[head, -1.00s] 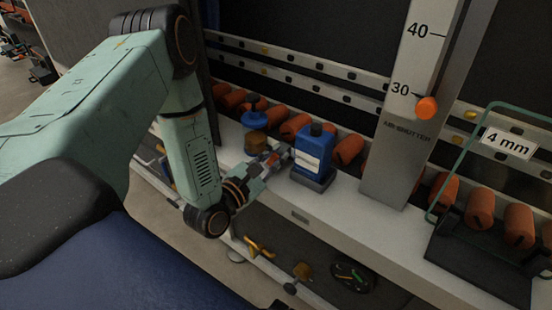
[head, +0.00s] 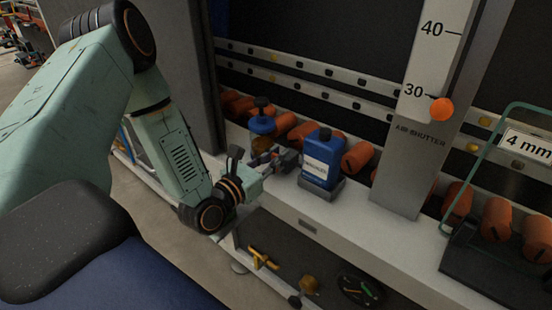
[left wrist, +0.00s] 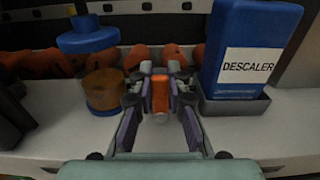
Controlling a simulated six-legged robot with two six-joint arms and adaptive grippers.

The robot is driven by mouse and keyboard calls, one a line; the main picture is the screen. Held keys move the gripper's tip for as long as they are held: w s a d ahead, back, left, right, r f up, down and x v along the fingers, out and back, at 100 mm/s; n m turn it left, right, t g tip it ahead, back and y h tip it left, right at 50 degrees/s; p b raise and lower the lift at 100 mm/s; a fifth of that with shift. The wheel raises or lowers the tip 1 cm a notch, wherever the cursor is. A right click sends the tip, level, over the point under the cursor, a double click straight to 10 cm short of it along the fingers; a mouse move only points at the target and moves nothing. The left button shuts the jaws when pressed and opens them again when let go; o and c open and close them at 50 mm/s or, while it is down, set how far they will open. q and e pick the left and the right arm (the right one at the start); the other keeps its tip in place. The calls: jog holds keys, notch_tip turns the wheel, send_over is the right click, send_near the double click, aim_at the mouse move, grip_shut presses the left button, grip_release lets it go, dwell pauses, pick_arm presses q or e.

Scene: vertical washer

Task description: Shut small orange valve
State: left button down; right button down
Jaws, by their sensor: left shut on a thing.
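The small orange valve (left wrist: 160,92) is in the middle of the left wrist view, a short upright orange piece between my fingertips. My left gripper (left wrist: 160,100) is shut on it, with one finger on each side. In the head view my left gripper (head: 283,161) reaches over the white ledge, between a blue-topped amber container and a blue bottle. The valve itself is hidden or too small to make out there. My right gripper is not in view.
The blue DESCALER bottle (left wrist: 250,50) stands in a grey holder close right of my gripper. The amber container (left wrist: 102,88) stands close left. Orange rollers (head: 357,157) line the back. A grey scale post (head: 405,165) rises further right. A yellow handle (head: 262,258) sits below the ledge.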

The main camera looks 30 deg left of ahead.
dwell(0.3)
pick_arm(q)
jog(key=c, duration=1.6)
grip_release()
jog(key=shift+o, duration=0.2)
jog(key=s, duration=0.7)
jog(key=shift+s+a, duration=0.2)
jog(key=shift+a, duration=0.1)
